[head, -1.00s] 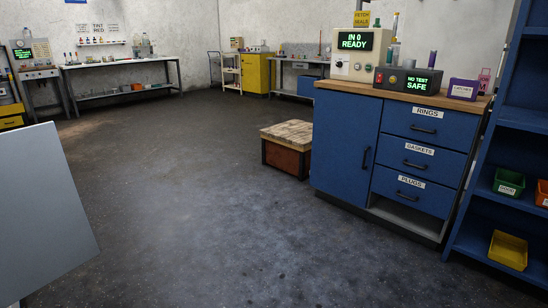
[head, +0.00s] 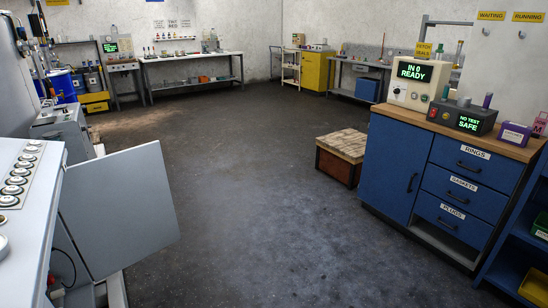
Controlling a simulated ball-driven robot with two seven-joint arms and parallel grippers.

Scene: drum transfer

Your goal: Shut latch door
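A flat grey door panel (head: 120,210) stands swung open at the left, beside a light grey console (head: 28,190) with a row of round gauges or buttons. I see no latch or handle on this face of the panel. The blue cabinet (head: 395,170) at the right has a door with a dark vertical handle, and that door is shut. Neither of my grippers is in view.
A wood-topped crate (head: 342,155) stands on the floor left of the blue cabinet. A grey box-shaped machine (head: 65,130) stands behind the panel. Benches (head: 195,70) line the back wall. The middle floor is clear.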

